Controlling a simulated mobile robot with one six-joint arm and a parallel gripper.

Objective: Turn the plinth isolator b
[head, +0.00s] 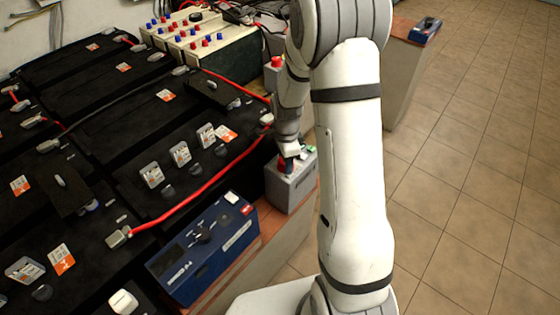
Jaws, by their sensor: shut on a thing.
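A small grey isolator box (292,190) stands on the brick-red plinth ledge beside the black batteries, near the picture's middle. A dark and red handle (285,165) shows on its top. My gripper (287,158) reaches down onto this handle from above and is shut on it. The jaws are small in the view and partly cover the handle, so its exact angle cannot be told. A second grey box with a red knob (276,62) stands farther back, partly behind my arm. I cannot read a letter on either box.
Black batteries (130,175) with red cables (205,185) fill the left. A blue instrument box (203,248) sits on the near ledge (262,262). A cream case with coloured terminals (205,55) stands behind. A small blue device (425,29) lies at the plinth's far end. Tiled floor (470,170) is clear on the right.

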